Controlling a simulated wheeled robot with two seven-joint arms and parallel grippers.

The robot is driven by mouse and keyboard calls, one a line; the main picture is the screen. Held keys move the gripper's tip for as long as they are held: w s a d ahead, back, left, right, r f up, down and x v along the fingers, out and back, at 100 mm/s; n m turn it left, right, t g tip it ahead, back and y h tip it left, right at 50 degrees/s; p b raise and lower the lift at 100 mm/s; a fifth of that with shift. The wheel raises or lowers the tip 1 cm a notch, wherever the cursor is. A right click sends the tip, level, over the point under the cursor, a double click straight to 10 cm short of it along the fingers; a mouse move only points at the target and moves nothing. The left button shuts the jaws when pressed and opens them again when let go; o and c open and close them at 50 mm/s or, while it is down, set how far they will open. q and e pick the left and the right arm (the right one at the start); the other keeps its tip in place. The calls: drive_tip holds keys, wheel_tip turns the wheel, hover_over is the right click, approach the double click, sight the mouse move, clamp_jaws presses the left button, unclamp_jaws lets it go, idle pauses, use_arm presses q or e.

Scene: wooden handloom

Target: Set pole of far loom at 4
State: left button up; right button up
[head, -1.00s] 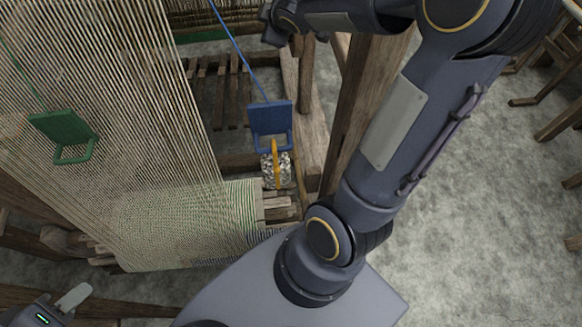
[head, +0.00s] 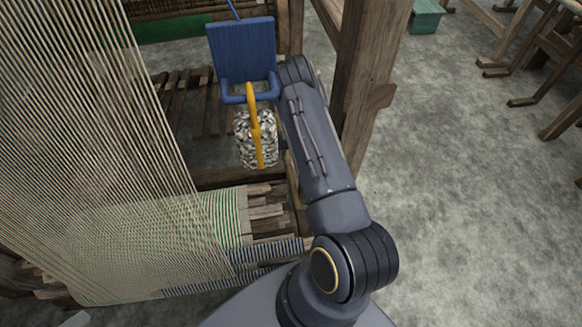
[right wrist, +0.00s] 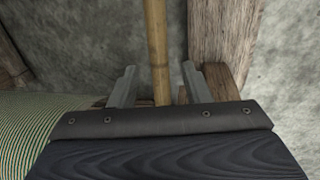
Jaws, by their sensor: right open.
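In the right wrist view a thin tan pole (right wrist: 157,45) runs up the picture between the fingers of my right gripper (right wrist: 160,86). The gripper is open, one finger on each side of the pole; I cannot tell how deep the pole sits between them. In the head view my right arm reaches up beside the loom, and its gripper is hidden. Only a small grey tip of what looks like my left gripper (head: 76,319) shows at the bottom left edge. A number 4 mark is not visible.
The near loom's warp threads (head: 90,130) and woven cloth (head: 150,240) fill the left. A wooden post (head: 367,75) stands right of my arm.

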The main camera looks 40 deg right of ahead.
sight(288, 163)
drive_tip(key=f, duration=0.2)
drive_tip(key=f+b, duration=0.1)
drive_tip(key=f, duration=0.1)
drive_tip(key=a+f, duration=0.1)
drive_tip(key=f, duration=0.1)
drive_tip(key=shift+w+f, duration=0.25)
drive_tip(key=shift+w, duration=0.1)
drive_tip(key=shift+a, duration=0.1)
clamp_jaws()
